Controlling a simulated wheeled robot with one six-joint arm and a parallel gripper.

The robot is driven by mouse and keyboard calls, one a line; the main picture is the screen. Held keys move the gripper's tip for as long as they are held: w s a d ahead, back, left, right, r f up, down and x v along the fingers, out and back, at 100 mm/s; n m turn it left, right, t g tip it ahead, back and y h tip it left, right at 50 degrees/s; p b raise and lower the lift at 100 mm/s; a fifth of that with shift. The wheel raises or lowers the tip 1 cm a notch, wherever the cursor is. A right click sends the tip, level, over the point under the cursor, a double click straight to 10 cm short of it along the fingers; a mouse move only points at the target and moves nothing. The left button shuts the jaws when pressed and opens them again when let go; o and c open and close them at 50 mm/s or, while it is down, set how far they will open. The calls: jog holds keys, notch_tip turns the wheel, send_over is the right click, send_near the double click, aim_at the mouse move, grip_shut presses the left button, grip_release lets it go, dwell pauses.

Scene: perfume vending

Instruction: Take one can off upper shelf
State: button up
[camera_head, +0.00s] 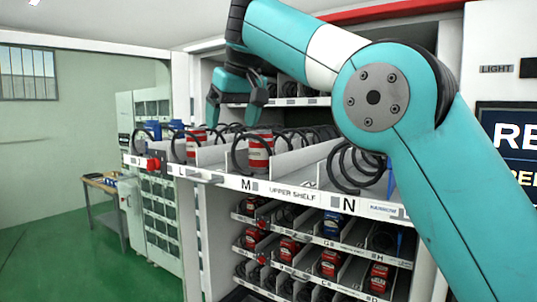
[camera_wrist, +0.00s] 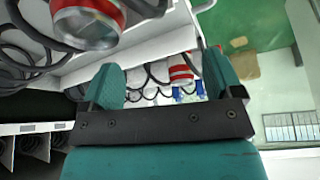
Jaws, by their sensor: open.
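The upper shelf (camera_head: 291,192) is a white pulled-out tray with black spiral coils in lanes marked L, M and N. A red and white can (camera_head: 260,152) stands in the coil at lane M. Another red and white can (camera_head: 196,141) stands to its left, by lane L. My gripper (camera_head: 236,105) hangs open and empty above the lanes, fingers pointing down. In the wrist view, a large red-banded can (camera_wrist: 88,24) is close at upper left, outside the fingers. A smaller red and white can (camera_wrist: 181,72) shows between the open fingers (camera_wrist: 165,80), farther off.
Blue cans (camera_head: 152,130) stand at the shelf's left end. Lower shelves hold several red cans (camera_head: 289,250) and a blue one (camera_head: 331,224). A side table (camera_head: 103,184) stands on open green floor (camera_head: 75,255) at left. Lane dividers and coils are close around the cans.

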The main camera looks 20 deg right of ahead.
jog(key=b+x, duration=0.2)
jog(key=x, duration=0.1)
jog(key=shift+f, duration=0.45)
jog(key=shift+r, duration=0.1)
jog(key=shift+d, duration=0.1)
jog(key=shift+c, duration=0.5)
jog(key=shift+d, duration=0.1)
grip_shut()
jog(key=shift+o, duration=0.5)
grip_release()
